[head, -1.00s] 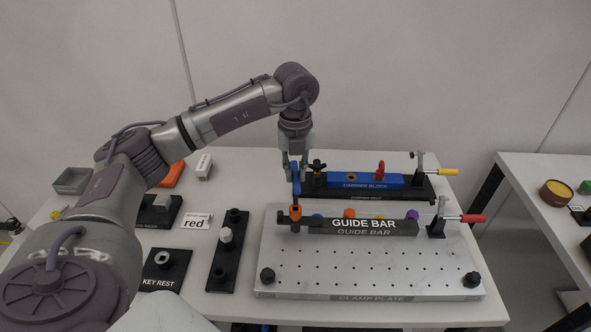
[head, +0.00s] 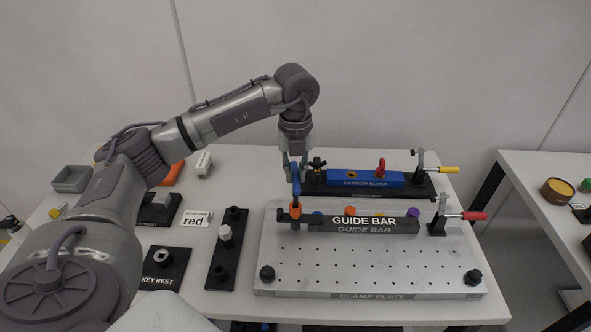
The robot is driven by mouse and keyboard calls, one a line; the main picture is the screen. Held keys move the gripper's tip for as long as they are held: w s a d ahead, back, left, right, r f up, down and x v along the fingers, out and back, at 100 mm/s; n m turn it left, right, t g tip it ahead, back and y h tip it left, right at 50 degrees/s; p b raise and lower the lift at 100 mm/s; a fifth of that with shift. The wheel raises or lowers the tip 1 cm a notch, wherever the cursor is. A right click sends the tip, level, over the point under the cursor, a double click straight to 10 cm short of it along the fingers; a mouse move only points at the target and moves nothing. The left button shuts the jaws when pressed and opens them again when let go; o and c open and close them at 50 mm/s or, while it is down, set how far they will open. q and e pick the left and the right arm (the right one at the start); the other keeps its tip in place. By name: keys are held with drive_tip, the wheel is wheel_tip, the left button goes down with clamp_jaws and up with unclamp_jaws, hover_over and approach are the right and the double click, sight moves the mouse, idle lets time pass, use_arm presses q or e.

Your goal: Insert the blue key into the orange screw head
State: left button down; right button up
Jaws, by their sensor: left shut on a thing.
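My left gripper (head: 295,166) points straight down over the left end of the guide bar and is shut on the blue key (head: 296,186). The blue key hangs upright below the fingers. Its lower end meets the top of the orange screw head (head: 295,210) at the bar's left end. I cannot tell how deep the key sits in the head. The guide bar (head: 363,224) lies on the clamp plate (head: 330,265). My right gripper is not in view.
A blue carrier block (head: 364,178) stands behind the bar. A red-handled clamp (head: 472,216) and a yellow-handled clamp (head: 446,169) stand to the right. More coloured heads, one orange (head: 350,211), show along the bar. A key rest (head: 165,267) lies at left.

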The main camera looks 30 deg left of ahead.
use_arm(q)
drive_tip(key=shift+f+b, duration=0.9)
drive_tip(key=shift+f, duration=0.45)
drive_tip(key=c, duration=1)
unclamp_jaws()
drive_tip(key=shift+c, duration=0.2)
drive_tip(key=shift+r+p, duration=1.75)
drive_tip(key=shift+r, duration=0.8)
wheel_tip(320, 180, up, 12)
